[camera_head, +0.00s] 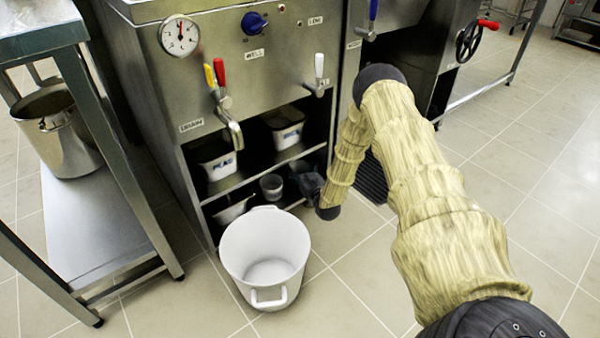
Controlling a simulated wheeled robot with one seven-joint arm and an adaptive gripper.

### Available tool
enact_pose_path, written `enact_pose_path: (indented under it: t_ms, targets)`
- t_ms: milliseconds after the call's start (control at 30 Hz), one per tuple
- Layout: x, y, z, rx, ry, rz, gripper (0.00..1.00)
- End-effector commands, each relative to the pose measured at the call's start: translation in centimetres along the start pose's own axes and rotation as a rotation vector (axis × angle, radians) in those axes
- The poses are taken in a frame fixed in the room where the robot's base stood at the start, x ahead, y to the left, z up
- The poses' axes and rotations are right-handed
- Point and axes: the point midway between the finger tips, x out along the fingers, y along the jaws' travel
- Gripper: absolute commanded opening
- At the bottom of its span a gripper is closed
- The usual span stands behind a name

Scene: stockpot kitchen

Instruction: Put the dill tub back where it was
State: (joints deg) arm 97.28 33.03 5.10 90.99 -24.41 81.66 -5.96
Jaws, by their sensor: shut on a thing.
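My gripper (309,186) is low at the right end of the open shelves under the steel unit. It is small, dark and partly hidden by my arm. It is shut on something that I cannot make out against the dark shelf. No tub can be read as dill.
A small grey pot (271,187) and a pale container (233,211) are on the lower shelf. A large white bucket (264,258) stands on the floor before the shelves. Drain taps (224,108) jut out above. A steel table (95,230) with a stockpot (62,140) is at left.

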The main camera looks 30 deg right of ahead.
Motion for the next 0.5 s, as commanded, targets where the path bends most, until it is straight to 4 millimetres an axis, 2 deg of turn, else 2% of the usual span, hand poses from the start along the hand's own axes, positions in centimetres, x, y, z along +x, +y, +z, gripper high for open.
enact_pose_path:
  t_ms: [133,167,233,500]
  targets:
    - [-0.13,0.02,0.14,0.0,-0.004,0.0,0.37]
    - [-0.15,0.03,0.17,0.0,-0.005,0.0,0.76]
    - [-0.17,0.04,0.19,0.0,-0.005,0.0,0.86]
    - [-0.13,0.05,0.12,0.0,-0.004,0.0,0.86]
